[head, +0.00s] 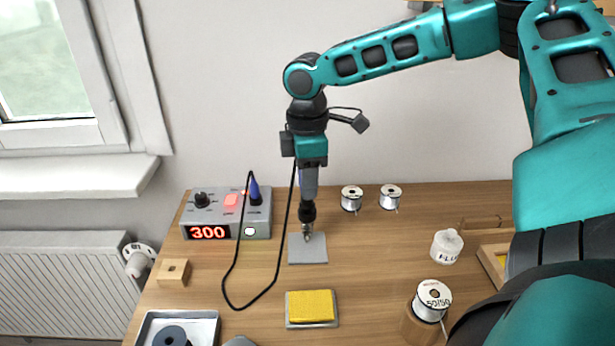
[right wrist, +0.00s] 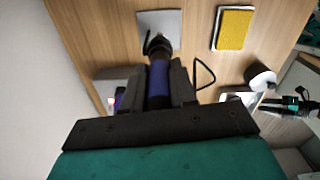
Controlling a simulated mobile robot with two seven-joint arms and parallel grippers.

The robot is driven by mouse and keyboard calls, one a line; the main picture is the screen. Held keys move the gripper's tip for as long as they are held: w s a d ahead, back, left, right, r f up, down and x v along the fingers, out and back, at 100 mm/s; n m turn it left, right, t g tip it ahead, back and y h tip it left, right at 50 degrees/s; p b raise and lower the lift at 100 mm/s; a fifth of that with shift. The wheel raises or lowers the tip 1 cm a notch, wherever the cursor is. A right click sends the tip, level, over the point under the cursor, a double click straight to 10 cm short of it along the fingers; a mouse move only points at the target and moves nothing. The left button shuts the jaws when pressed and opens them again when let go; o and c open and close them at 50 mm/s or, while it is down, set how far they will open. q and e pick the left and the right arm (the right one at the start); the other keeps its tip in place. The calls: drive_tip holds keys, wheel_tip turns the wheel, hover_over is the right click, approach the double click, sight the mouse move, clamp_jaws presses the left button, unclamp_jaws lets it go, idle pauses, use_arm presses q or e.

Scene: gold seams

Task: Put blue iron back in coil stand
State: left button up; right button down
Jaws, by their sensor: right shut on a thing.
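My right gripper (head: 309,192) points straight down and is shut on the blue iron (right wrist: 158,82), gripping its blue handle. The iron's dark front part (head: 307,211) shows below the fingers, upright. Directly under it is the coil stand (head: 307,236), a small metal coil on a grey square plate. The plate also shows in the right wrist view (right wrist: 176,24). The iron's front end meets the coil; how deep its tip sits inside is hidden. My left gripper (right wrist: 290,104) seems to show small at the right wrist view's right edge; its jaws are unclear.
A grey station (head: 222,214) reads 300 and has a blue piece (head: 254,191) upright on it. A black cable (head: 237,268) loops over the table toward my right gripper. A yellow sponge (head: 311,303), solder spools (head: 351,198) and a white jar (head: 447,245) stand around.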

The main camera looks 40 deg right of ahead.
drive_tip(key=shift+f, duration=0.55)
drive_tip(key=shift+c, duration=1.7)
unclamp_jaws()
drive_tip(key=shift+r+p, duration=0.8)
drive_tip(key=shift+r, duration=2.7)
